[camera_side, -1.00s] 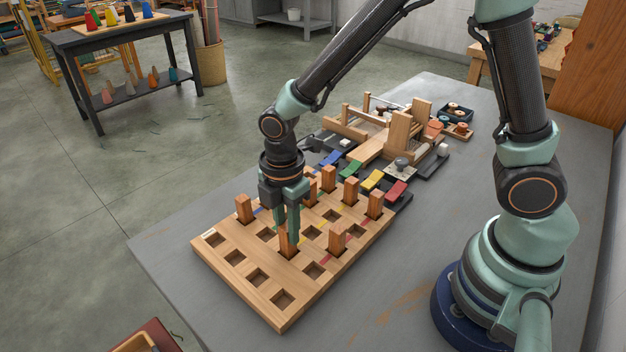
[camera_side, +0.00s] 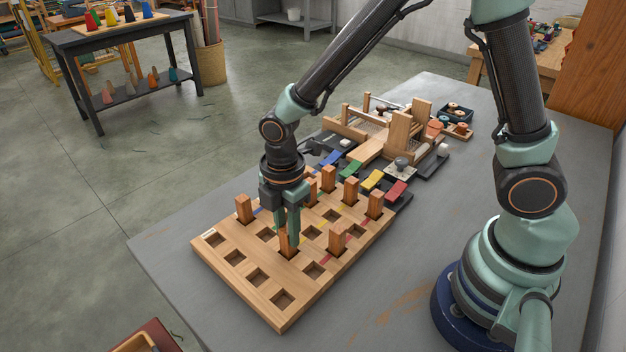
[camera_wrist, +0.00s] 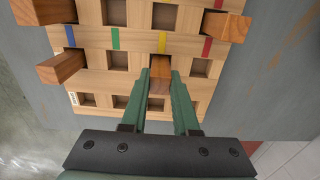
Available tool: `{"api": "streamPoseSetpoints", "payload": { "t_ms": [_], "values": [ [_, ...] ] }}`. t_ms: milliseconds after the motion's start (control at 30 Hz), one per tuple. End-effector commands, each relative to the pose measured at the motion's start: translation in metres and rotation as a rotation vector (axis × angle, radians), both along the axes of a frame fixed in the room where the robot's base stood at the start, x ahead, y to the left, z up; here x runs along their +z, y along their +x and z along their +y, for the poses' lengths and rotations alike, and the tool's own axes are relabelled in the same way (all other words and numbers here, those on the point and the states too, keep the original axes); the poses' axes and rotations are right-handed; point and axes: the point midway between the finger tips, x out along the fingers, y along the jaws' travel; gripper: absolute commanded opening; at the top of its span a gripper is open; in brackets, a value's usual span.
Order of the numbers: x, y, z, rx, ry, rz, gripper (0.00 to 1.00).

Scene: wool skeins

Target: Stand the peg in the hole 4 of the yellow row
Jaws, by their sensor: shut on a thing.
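My gripper (camera_side: 288,243) is shut on a reddish-brown square wooden peg (camera_side: 284,246), holding it upright over the light wooden board (camera_side: 262,297). The peg also shows between the fingers in the wrist view (camera_wrist: 160,66). It is in line with the yellow stripe (camera_wrist: 162,42), between the green and red columns. The peg's lower end is at a square hole of the yellow row; the fingers partly hide it, and I cannot tell how deep it sits. An empty hole (camera_wrist: 157,103) of that row shows close to the fingertips.
Several other pegs stand in the board, including one to the right (camera_side: 337,240) and one at the left (camera_side: 244,209). Blue, green, yellow (camera_side: 372,180) and red (camera_side: 396,190) pieces lie behind the board, with a small wooden loom (camera_side: 400,132) beyond. The grey table is clear at right.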

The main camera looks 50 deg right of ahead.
Motion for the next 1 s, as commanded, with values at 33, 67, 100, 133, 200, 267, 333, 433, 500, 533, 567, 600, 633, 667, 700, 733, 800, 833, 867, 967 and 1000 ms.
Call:
{"api": "streamPoseSetpoints", "payload": {
  "t_ms": [33, 67, 100, 133, 200, 267, 333, 433, 500, 533, 567, 600, 633, 667, 700, 733, 800, 833, 867, 967, 1000],
  "values": [
    [0.0001, 0.0001, 0.0000, 0.000, 0.000, 0.000, 0.00],
    [0.0001, 0.0001, 0.0000, 0.000, 0.000, 0.000, 0.00],
    [0.0001, 0.0001, 0.0000, 0.000, 0.000, 0.000, 0.00],
    [0.0000, 0.0000, 0.0000, 0.000, 0.000, 0.000, 0.00],
    [-0.0003, 0.0001, 0.0000, 0.000, 0.000, 0.000, 0.00],
    [-0.0008, 0.0001, 0.0000, 0.000, 0.000, 0.000, 0.00],
    [-0.0014, 0.0001, 0.0000, 0.000, 0.000, 0.000, 0.00],
    [-0.0023, 0.0001, 0.0000, 0.000, 0.000, 0.000, 0.00],
    [-0.0029, 0.0001, 0.0000, 0.000, 0.000, 0.000, 0.00],
    [-0.0032, 0.0001, 0.0001, 0.000, 0.000, 0.000, 0.00],
    [-0.0034, 0.0001, 0.0001, 0.000, 0.000, 0.000, 0.00],
    [-0.0038, 0.0001, 0.0000, 0.000, 0.000, 0.000, 0.00],
    [-0.0041, 0.0001, 0.0000, 0.000, 0.000, 0.000, 0.00],
    [-0.0042, 0.0001, 0.0001, 0.000, 0.000, 0.000, 0.32],
    [-0.0040, 0.0001, 0.0001, 0.000, 0.000, 0.000, 0.48],
    [-0.0040, 0.0001, 0.0001, 0.000, 0.000, 0.000, 0.59],
    [-0.0040, 0.0001, 0.0001, 0.000, 0.000, 0.000, 0.63],
    [-0.0040, 0.0001, 0.0001, 0.000, 0.000, 0.000, 0.63],
    [-0.0040, 0.0001, 0.0001, 0.000, 0.000, 0.000, 0.63],
    [-0.0040, 0.0001, 0.0000, 0.000, 0.000, 0.000, 0.63],
    [-0.0040, 0.0001, 0.0000, 0.000, 0.000, 0.000, 0.71]
  ]
}}
